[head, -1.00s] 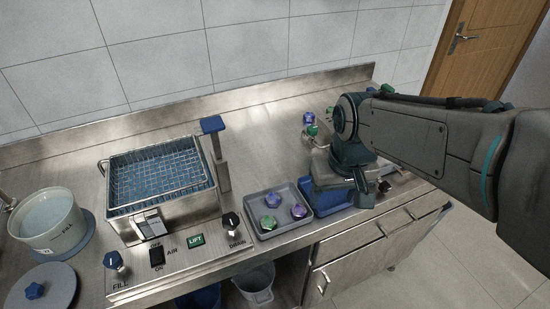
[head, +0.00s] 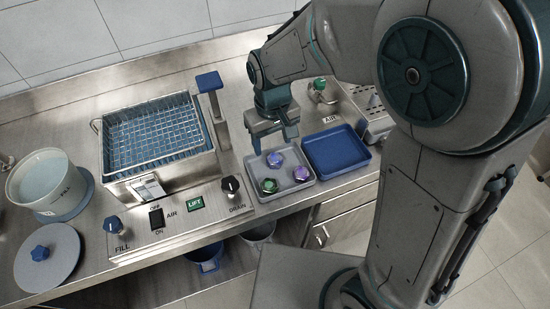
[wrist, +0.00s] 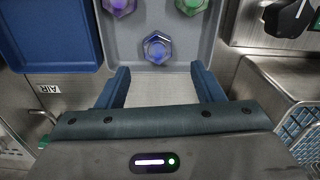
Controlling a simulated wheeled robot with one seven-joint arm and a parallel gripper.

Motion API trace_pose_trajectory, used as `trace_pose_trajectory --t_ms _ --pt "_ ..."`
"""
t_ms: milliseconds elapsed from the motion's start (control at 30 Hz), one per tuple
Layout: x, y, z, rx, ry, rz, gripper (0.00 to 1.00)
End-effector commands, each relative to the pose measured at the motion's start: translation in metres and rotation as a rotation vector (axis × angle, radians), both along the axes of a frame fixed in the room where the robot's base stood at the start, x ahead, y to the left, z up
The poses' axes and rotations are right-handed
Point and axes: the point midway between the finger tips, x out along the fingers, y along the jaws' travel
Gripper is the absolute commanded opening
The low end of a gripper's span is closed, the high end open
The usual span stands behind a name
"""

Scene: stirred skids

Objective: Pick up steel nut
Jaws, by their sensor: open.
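The grey tray (head: 255,187) holds three hexagonal pieces: a blue one (head: 275,159), a green one (head: 269,186) and a purple one (head: 301,174). None is plain bare steel; I cannot tell which is the steel nut. In the wrist view the blue piece (wrist: 157,47) lies just beyond the gap between my fingertips, with the purple one (wrist: 119,6) and the green one (wrist: 191,5) farther off. My gripper (head: 273,139) is open and empty, above the back edge of the tray. Its two blue fingers also show in the wrist view (wrist: 162,78).
An empty blue tray (head: 334,145) stands right of the grey tray. The wire basket unit (head: 158,143) and its blue-topped post (head: 210,82) stand left, with the black drain knob (head: 230,185) near the grey tray. A green valve knob (head: 319,85) is behind.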

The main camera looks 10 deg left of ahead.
Motion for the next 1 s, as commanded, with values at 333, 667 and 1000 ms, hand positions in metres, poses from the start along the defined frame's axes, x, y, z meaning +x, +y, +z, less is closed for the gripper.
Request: trace_pose_trajectory --t_ms 333,667,1000 --pt "-0.004 -0.007 -0.036 -0.004 0.004 -0.005 0.61" --pt "-0.003 -0.006 -0.059 0.001 -0.002 -0.005 0.61" --pt "-0.003 -0.006 -0.058 0.001 -0.001 -0.005 0.1"
